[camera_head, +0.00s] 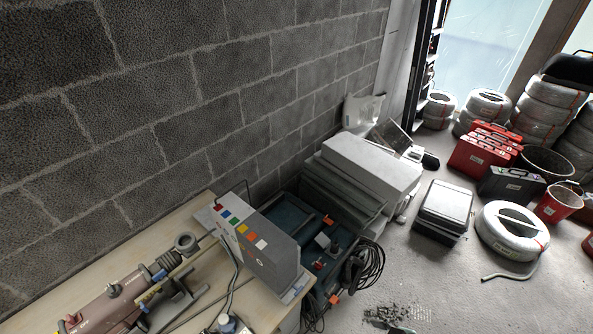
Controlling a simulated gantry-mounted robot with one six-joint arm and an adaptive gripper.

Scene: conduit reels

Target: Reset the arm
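My gripper is not clearly visible in the head view. A dark rounded shape (570,70) at the upper right edge is cut off by the frame, and I cannot tell whether it is part of my arm. No object is seen held. The conduit reels stand on the floor at the right: a stack of grey wrapped coils (545,105) by the window, shorter stacks beside it (488,104), and a single coil (512,232) lying flat with its loose end on the floor.
A wooden bench (200,205) at lower left carries a reddish power tool (110,305) and a grey box with coloured squares (260,250). Grey cases (445,208), red cases (480,155) and a red bucket (558,203) stand on the floor. A block wall (200,90) bounds the left.

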